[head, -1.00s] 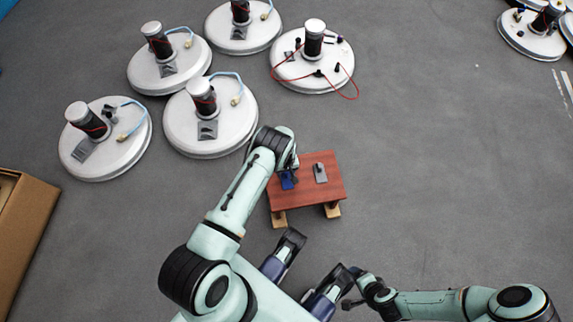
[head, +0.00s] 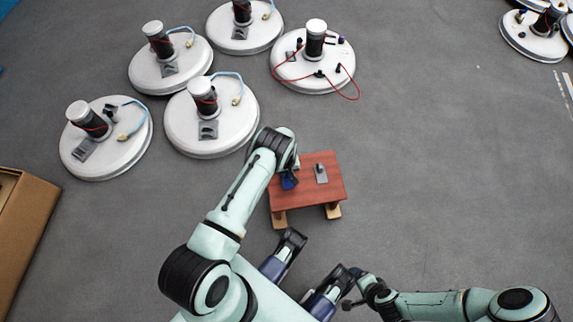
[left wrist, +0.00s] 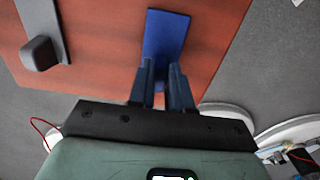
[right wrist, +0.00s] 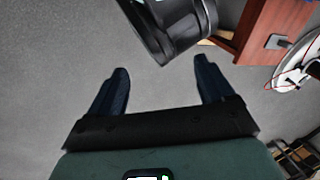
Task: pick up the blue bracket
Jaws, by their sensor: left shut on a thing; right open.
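The blue bracket (head: 288,182) lies on the left part of a small red-brown table (head: 330,190). In the left wrist view the bracket (left wrist: 167,35) is a flat blue plate, its near part between my fingers. My left gripper (left wrist: 160,75) is shut on the bracket at the table; the head view mostly hides its fingers behind the arm. I cannot tell whether the bracket is clear of the tabletop. My right gripper (right wrist: 160,82) is open and empty over the grey floor, away from the table.
A grey bracket (head: 321,173) lies on the table right of the blue one. Several white round tanks (head: 210,135) with dark cylinders stand on the floor behind and left. A cardboard box (head: 22,225) is at the left edge. The floor right of the table is clear.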

